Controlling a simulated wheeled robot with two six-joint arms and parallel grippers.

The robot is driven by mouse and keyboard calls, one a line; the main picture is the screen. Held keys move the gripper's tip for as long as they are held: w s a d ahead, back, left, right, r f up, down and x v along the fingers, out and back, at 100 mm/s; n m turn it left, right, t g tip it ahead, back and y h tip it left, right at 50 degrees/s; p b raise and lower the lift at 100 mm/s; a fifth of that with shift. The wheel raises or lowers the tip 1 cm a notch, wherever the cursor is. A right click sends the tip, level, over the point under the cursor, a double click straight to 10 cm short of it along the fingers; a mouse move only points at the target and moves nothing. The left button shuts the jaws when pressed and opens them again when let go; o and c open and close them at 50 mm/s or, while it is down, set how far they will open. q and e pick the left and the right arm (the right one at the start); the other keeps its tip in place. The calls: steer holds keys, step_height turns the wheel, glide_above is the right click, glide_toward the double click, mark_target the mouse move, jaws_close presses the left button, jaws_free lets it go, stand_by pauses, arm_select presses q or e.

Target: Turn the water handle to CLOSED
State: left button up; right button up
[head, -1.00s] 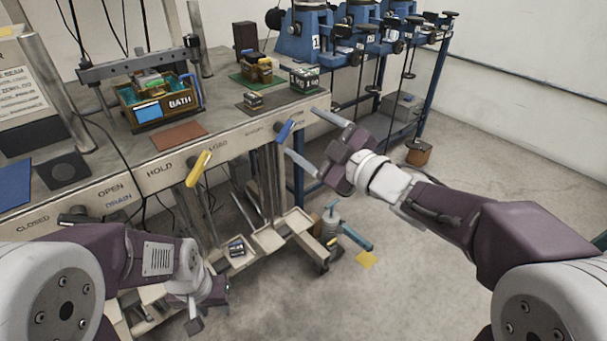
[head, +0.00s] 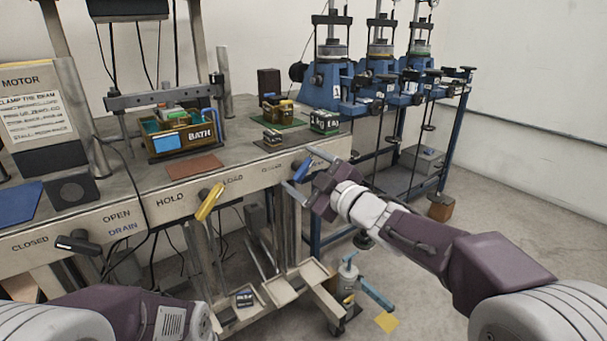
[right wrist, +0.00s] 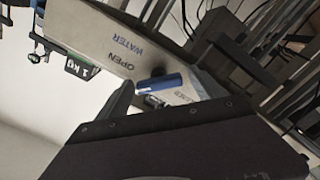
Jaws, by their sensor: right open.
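The water handle (head: 302,169) is a blue lever on the bench's front panel, tilted up and to the right in the head view. My right gripper (head: 296,168) is open, with one finger above the handle and one below it; I cannot tell whether they touch it. In the right wrist view the blue handle (right wrist: 160,83) lies by the open gripper. The label OPEN WATER (right wrist: 128,53) is on one side of it; a partly hidden label (right wrist: 186,97), seemingly CLOSED, is on the other. My left gripper is out of view.
A yellow handle (head: 210,201) and a black handle (head: 78,245) stick out from the same panel (head: 150,215) to the left. A blue-and-brown BATH box (head: 178,135) and small blocks stand on the bench. A blue frame (head: 455,130) with machines stands behind the right arm.

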steer(key=c, duration=1.4)
steer(key=shift+o, duration=0.2)
steer(key=n+b, duration=0.2)
steer(key=n, duration=0.1)
steer(key=shift+f+n, duration=0.2)
steer(key=shift+n, duration=0.1)
steer(key=n+b, duration=0.3)
steer(key=n, duration=0.2)
steer(key=shift+f+n, duration=0.1)
steer(key=shift+n, duration=0.2)
steer(key=n+b, duration=0.2)
steer(key=n, duration=0.2)
steer(key=shift+n+b, duration=1)
steer(key=shift+n, duration=1.3)
